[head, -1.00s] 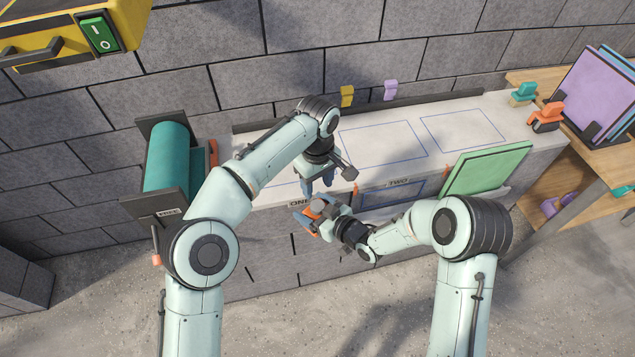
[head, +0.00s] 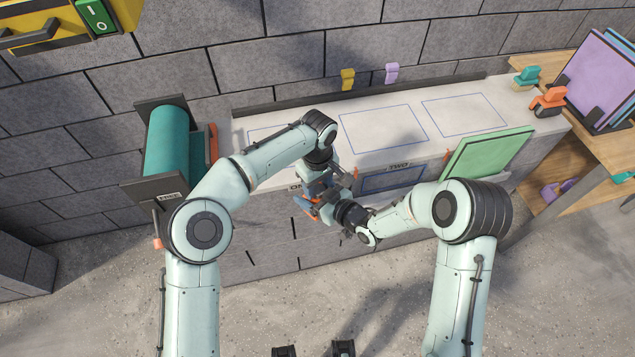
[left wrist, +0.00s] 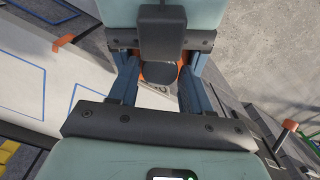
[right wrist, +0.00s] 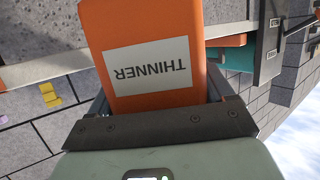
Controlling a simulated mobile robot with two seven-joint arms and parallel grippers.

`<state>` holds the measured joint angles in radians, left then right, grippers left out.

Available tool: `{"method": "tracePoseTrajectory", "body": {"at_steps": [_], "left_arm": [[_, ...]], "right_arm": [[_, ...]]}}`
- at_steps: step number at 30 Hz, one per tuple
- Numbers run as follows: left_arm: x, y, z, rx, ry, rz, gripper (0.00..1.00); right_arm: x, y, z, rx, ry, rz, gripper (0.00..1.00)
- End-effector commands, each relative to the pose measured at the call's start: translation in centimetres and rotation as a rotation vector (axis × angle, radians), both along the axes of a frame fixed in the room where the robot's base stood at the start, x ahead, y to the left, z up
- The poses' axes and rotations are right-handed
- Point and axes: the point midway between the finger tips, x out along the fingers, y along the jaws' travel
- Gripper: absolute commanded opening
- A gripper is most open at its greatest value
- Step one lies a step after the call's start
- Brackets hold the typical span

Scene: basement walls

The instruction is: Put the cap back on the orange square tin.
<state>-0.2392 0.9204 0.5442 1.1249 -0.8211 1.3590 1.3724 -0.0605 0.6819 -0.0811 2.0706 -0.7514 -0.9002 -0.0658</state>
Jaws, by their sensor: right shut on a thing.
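The orange square tin (right wrist: 150,65) with a white THINNER label fills the space between the fingers of my right gripper (right wrist: 158,98). In the head view the tin (head: 313,208) is mostly covered by the grippers, in front of the bench. My left gripper (left wrist: 158,72) is open, its two blue fingers apart, close against the tin and right gripper. Orange shows between its fingers, behind a rounded dark grey piece. I cannot tell whether that piece is the cap or part of my right gripper. I cannot make out the cap elsewhere.
A teal roll (head: 168,150) stands left. Wooden shelves (head: 555,185) stand right. Small orange and teal items sit at the bench's right end.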

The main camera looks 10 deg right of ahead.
Motion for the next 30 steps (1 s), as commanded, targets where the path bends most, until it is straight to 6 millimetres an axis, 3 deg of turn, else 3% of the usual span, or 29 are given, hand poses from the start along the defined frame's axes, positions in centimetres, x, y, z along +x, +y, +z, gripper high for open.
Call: {"method": "tracePoseTrajectory", "body": {"at_steps": [1,3,4,8,15,23,24,26,30], "left_arm": [[0.0,0.0,0.03,0.0,0.0,0.0,0.32],[0.01,0.01,0.03,0.0,0.0,0.0,0.09],[0.01,-0.01,0.04,0.0,0.0,0.0,0.04],[0.01,0.0,0.05,0.0,-0.001,-0.036,0.04],[0.02,-0.06,0.08,0.0,-0.001,-0.269,0.04],[0.03,-0.03,0.08,0.0,-0.001,-0.284,0.04],[0.03,-0.03,0.08,0.0,-0.001,-0.284,0.44],[0.04,-0.02,0.08,0.0,-0.001,-0.283,0.63],[0.03,-0.03,0.07,0.0,-0.001,-0.283,0.66]], "right_arm": [[0.06,0.04,0.15,0.002,-0.004,0.0,0.0],[0.06,0.04,0.15,0.002,-0.004,0.0,0.0],[0.06,0.04,0.15,0.002,-0.004,0.0,0.0],[0.06,0.04,0.15,0.002,-0.004,0.0,0.0],[0.06,0.03,0.15,0.002,-0.004,0.0,0.0],[0.06,0.03,0.14,0.002,-0.004,0.0,0.0],[0.05,0.03,0.13,0.001,-0.003,0.0,0.0],[0.05,0.03,0.13,0.001,-0.003,0.0,0.0],[0.05,0.06,0.14,0.002,-0.003,0.001,0.0]]}}
